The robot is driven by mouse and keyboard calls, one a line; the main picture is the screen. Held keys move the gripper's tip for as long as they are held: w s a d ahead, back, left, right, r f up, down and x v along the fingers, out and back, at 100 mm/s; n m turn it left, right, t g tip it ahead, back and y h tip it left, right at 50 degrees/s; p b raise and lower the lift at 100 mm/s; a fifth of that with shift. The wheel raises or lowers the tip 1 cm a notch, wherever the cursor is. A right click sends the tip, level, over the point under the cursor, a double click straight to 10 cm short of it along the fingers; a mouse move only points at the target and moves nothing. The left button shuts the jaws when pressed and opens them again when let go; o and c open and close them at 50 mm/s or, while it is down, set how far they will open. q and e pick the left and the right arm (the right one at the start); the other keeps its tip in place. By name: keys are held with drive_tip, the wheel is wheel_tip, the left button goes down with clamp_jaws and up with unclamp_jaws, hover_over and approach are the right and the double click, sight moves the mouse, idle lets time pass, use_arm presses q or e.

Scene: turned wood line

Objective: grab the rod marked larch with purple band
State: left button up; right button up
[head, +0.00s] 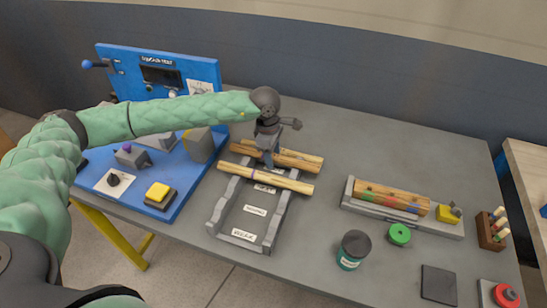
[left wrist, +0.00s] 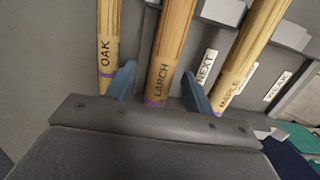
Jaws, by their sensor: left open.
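The larch rod (left wrist: 161,75) is pale wood with a purple band near its lettered end, in the middle of the left wrist view. It lies between the oak rod (left wrist: 107,50) and the maple rod (left wrist: 240,62), which also carry purple bands. In the head view it appears to be the middle rod (head: 296,164) across the grey rack (head: 219,208). My left gripper (head: 268,158) is over the rods, pointing down. Its blue fingers (left wrist: 158,78) are open, one on each side of the larch rod. Whether they touch it is not clear. My right gripper is not in view.
A blue panel (head: 190,72) with controls stands left of the rack. The table behind the holder is clear.

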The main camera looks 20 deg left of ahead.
use_arm(q)
drive_tip(key=shift+r, duration=0.1)
drive_tip(key=c, duration=1.1)
drive_tip(key=shift+r, duration=0.1)
